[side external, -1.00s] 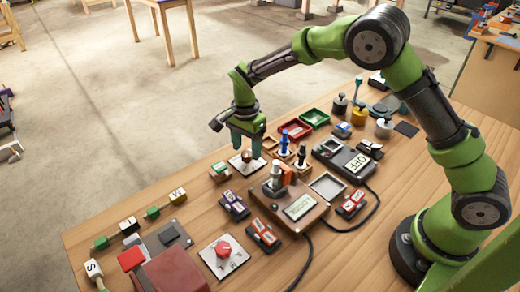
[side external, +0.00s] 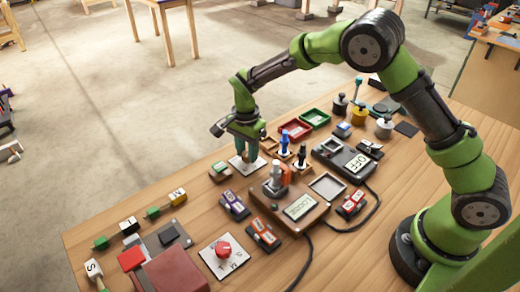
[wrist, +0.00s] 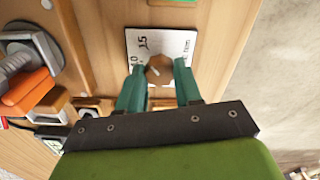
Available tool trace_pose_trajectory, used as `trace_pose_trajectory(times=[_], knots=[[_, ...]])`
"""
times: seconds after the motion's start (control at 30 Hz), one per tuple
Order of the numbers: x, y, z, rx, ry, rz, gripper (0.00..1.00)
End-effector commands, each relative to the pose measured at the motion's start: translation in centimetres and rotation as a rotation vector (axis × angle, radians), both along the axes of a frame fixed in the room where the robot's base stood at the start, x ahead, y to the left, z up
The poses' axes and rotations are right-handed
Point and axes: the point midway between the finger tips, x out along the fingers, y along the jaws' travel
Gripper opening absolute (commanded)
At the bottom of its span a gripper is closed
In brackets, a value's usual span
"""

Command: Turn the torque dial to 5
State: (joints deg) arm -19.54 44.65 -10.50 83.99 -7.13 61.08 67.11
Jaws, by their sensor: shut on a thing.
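The torque dial is a brown faceted knob (wrist: 158,70) on a white plate (wrist: 178,42). The plate (side external: 238,165) also shows in the side view, but the knob is hidden there behind the fingers. In the wrist view, 10 and 15 and small unit lettering that looks like "N m" are readable; a pale line marks the knob. I cannot tell its exact setting. My gripper (wrist: 158,68) points down, with its two green fingers on either side of the knob, shut on it. It also shows in the side view (side external: 246,155).
A second plate with a red knob (side external: 223,248) lies at the front. A brown device with a display (side external: 300,206) and an orange-grey part stands right of the dial. A small green-topped block (side external: 219,171) sits close by on the left.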

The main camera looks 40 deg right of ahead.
Motion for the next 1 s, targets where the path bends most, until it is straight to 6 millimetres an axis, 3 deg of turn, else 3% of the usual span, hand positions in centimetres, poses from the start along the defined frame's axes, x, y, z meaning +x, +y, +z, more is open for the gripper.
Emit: trace_pose_trajectory(times=[0.37,1.0], knots=[[-0.02,0.09,0.10,0.002,0.000,0.156,0.04],[-0.04,0.09,0.16,0.002,0.000,0.750,0.04]])
